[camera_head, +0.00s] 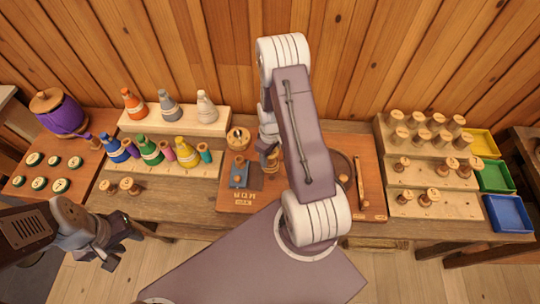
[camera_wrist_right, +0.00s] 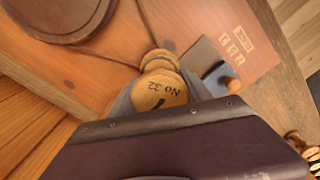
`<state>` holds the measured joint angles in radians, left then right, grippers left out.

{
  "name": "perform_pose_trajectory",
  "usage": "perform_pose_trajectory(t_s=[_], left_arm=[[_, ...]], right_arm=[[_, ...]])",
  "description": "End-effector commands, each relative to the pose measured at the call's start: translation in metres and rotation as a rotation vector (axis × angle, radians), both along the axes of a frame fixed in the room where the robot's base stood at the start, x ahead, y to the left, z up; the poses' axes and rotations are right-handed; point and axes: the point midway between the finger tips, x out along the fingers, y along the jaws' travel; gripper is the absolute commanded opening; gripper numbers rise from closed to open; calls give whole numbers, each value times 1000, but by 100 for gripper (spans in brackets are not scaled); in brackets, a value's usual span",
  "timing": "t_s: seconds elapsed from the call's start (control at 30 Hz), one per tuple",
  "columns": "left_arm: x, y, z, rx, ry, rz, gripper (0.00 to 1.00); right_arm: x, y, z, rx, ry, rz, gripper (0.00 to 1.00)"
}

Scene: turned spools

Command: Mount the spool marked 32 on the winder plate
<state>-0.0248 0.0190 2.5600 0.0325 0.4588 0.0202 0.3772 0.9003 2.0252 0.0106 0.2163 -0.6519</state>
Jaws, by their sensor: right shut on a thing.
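The spool marked No 32 (camera_wrist_right: 160,92) is pale turned wood with its number facing the right wrist camera. My right gripper (camera_wrist_right: 158,100) is shut on it. In the head view, the spool (camera_head: 271,164) hangs over the middle of the wooden board, partly hidden by my arm. A grey-blue plate (camera_head: 239,174) with a small peg lies on that board, just left of the held spool. It also shows in the right wrist view (camera_wrist_right: 210,64), beside the spool. Whether the spool touches the board is unclear. My left gripper (camera_head: 124,249) is open and empty at the lower left.
A stepped rack (camera_head: 435,205) at right holds several spools, with yellow, green and blue trays (camera_head: 508,214) beside it. At left, a stepped rack (camera_head: 185,122) holds several bottles. Two small spools (camera_head: 129,186) stand near the table front. A round cup (camera_head: 238,138) stands behind the plate.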

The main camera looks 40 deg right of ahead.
Motion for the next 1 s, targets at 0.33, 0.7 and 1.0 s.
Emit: perform_pose_trajectory(t_s=[0.33, 0.7, 1.0], left_arm=[[0, 0, -6, 0, 0, 0, 36], [0, 0, -9, 0, 0, 0, 36], [0, 0, -5, 0, 0, 0, 36]], right_arm=[[0, 0, -8, 0, 0, 0, 16], [0, 0, -11, 0, 0, 0, 66], [0, 0, -7, 0, 0, 0, 66]])
